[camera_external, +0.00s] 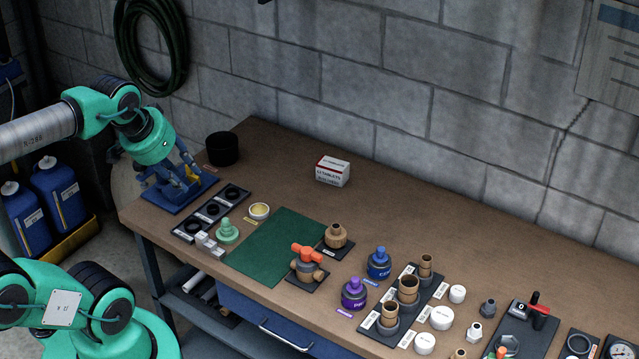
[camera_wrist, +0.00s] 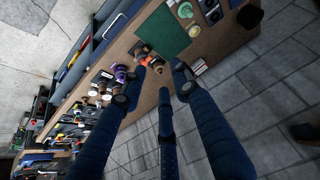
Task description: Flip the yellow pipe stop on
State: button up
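My gripper (camera_external: 176,182) is at the bench's left end, low over a blue plate (camera_external: 185,199). Its three dark blue fingers (camera_wrist: 153,88) are spread, with nothing held between them in the wrist view. A small yellow patch (camera_external: 193,171) shows behind the fingers; I cannot tell whether it is the yellow pipe stop. A brass valve with an orange handle (camera_external: 306,257) stands on a dark base right of my gripper, well apart from it. It shows beyond the fingers in the wrist view (camera_wrist: 157,62). No clearly yellow pipe stop shows.
A green mat (camera_external: 268,244) lies mid-bench, with a brass fitting (camera_external: 336,236) beside it. Blue (camera_external: 379,264) and purple (camera_external: 354,294) bottles stand to the right. A black cup (camera_external: 223,149) and white box (camera_external: 333,171) stand near the wall. The bench's back right is clear.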

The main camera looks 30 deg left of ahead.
jog(key=shift+w, duration=0.1)
jog(key=c, duration=0.4)
jog(key=shift+w+f+n, duration=0.2)
jog(key=shift+n, duration=0.1)
grip_shut()
jog(key=w+a+f+n+h+b, duration=0.1)
jog(key=w+a+f+n, duration=0.3)
jog(key=w+n, duration=0.2)
jog(key=w+a+f+n+t+h, duration=0.1)
jog(key=w+a+f+n, duration=0.2)
jog(key=w+n, duration=0.3)
jog(key=w+a+f+n+h+b, duration=0.1)
jog(key=w+a+f+n+h, duration=0.1)
jog(key=w+a+f+n, duration=0.4)
jog(key=a+f+n+y, duration=0.1)
jog(key=a+f+n, duration=0.4)
jog(key=a, duration=0.3)
jog(key=w+a+f+n+t+y, duration=0.1)
jog(key=a+f+n, duration=0.4)
jog(key=a, duration=0.4)
jog(key=w+a+f+n+t+y, duration=0.1)
jog(key=a+f+n+y, duration=0.1)
jog(key=a+f+n, duration=0.4)
jog(key=a+n, duration=0.1)
jog(key=a, duration=0.1)
jog(key=shift+w+a+b, duration=0.15)
jog(key=shift+a+b, duration=0.2)
jog(key=shift+b, duration=0.05)
